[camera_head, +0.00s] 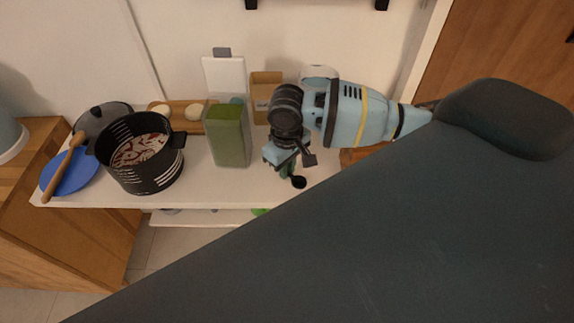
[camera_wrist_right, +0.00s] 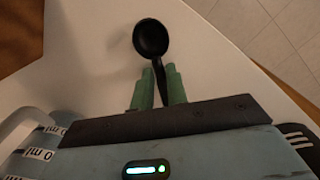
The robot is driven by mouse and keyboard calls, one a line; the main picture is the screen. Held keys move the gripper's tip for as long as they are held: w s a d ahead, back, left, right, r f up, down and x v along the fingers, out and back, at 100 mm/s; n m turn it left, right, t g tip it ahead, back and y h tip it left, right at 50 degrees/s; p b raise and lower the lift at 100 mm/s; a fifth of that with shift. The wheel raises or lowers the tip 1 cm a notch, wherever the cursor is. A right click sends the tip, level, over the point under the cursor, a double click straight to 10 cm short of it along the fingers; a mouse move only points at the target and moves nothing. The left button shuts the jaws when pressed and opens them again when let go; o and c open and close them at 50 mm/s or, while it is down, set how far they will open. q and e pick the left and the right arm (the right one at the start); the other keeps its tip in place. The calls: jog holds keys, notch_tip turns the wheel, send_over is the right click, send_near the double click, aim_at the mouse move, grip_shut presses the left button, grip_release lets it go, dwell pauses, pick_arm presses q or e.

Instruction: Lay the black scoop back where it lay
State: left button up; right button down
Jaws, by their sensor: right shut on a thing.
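The black scoop (camera_head: 299,183) shows at the front right of the white table (camera_head: 215,189) in the head view. My right gripper (camera_head: 288,171) is shut on its handle, with the bowl sticking out past the green fingertips. In the right wrist view the round bowl of the scoop (camera_wrist_right: 151,38) lies beyond the green fingers (camera_wrist_right: 158,91), over the white tabletop. I cannot tell whether the scoop touches the table. My right wrist hides part of the table behind it. My left gripper is not in view.
A tall green container (camera_head: 229,145) stands just left of my right gripper. Behind are a white container (camera_head: 225,77) and a brown box (camera_head: 263,84). A black pot (camera_head: 146,177) and blue plate (camera_head: 72,172) are at the left. The table's front edge is close to the scoop.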

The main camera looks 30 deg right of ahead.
jog(key=shift+f, duration=0.4)
jog(key=c, duration=1.3)
grip_release()
jog(key=shift+r, duration=0.1)
notch_tip(320, 180, up, 8)
jog(key=shift+f, duration=0.2)
